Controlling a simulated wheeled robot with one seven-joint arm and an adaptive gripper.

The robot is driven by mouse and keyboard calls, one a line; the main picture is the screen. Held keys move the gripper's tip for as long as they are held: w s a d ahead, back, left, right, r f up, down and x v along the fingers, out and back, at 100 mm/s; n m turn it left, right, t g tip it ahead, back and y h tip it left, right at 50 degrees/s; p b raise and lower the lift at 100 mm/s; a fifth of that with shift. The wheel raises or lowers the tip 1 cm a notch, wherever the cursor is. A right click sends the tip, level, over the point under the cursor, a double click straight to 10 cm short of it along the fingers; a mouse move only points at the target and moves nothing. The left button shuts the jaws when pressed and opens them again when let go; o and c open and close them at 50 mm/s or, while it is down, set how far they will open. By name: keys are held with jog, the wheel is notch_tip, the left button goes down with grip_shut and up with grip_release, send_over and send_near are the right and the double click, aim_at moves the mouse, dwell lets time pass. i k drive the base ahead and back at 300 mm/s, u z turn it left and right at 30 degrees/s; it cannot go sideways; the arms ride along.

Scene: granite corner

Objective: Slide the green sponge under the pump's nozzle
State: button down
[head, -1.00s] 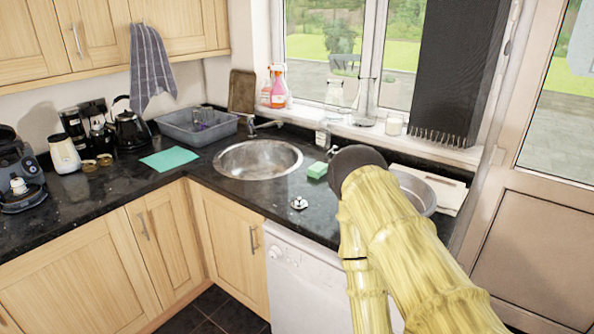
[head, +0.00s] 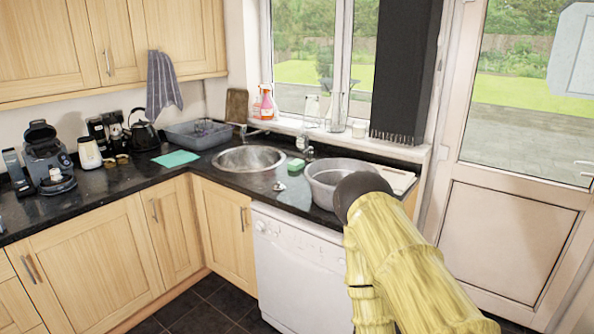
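The green sponge (head: 296,166) lies on the black counter (head: 230,198), between the round metal sink and a grey tub. A small, pale pump bottle (head: 302,144) stands just behind the sponge, near the window sill. Its nozzle is too small to make out clearly, and I cannot tell whether the sponge is under it. My yellow arm with a dark rounded joint fills the lower right, in front of part of the tub. My gripper does not show.
The sink (head: 248,159) is left of the sponge and the grey tub (head: 338,172) right of it. A small metal piece (head: 281,186) lies on the front counter. A teal cloth (head: 176,158) and grey basin (head: 198,136) are farther left. A door (head: 505,214) is at right.

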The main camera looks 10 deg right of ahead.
aim_at(296, 165)
jog(key=z, duration=0.7)
jog(key=i, duration=1.5)
jog(key=u, duration=0.85)
